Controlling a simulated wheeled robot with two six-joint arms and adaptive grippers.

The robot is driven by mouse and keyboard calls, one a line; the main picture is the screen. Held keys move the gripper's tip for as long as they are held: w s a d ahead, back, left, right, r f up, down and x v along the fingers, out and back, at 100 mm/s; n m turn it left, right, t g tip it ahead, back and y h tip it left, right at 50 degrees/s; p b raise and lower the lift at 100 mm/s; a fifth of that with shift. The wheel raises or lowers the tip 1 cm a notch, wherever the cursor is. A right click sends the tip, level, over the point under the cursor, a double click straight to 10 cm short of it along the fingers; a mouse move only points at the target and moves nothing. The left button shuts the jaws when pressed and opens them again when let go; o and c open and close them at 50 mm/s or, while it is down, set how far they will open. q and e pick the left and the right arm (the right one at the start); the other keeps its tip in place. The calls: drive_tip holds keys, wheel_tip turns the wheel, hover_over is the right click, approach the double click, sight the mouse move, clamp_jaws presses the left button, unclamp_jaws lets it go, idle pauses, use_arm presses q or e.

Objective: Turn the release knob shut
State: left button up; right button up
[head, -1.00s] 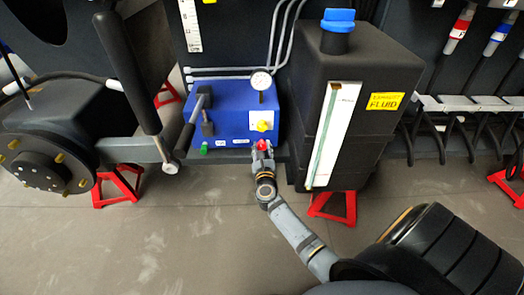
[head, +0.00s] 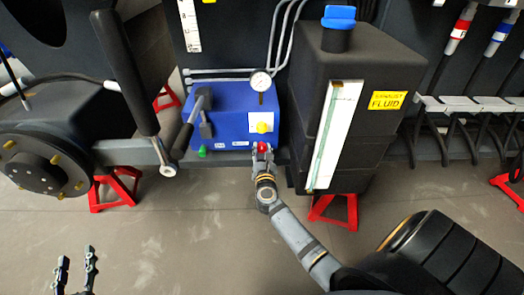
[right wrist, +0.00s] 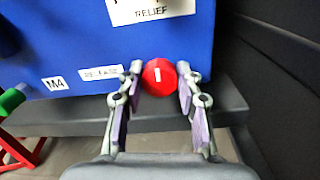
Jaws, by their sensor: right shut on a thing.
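The release knob (head: 263,147) is red and sits low at the right of the blue pump box (head: 222,118). In the right wrist view the knob (right wrist: 159,77) shows a short white mark that stands nearly upright, and a "RELEASE" label is to its left. My right gripper (head: 263,153) is shut on the knob, one finger on each side; its fingers also show in the right wrist view (right wrist: 158,92). My left gripper (head: 76,262) is at the lower left, fingers apart and empty, over the floor and far from the box.
A yellow relief knob (head: 263,127) sits above the red one, and a gauge (head: 261,82) stands on top. A green knob (head: 202,151) is at the left. The black fluid tank (head: 375,110) stands close on the right. The floor in front is clear.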

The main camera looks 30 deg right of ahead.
drive_tip(key=shift+f, duration=0.1)
drive_tip(key=o, duration=1.2)
drive_tip(key=shift+c, duration=0.2)
drive_tip(key=v, duration=1.2)
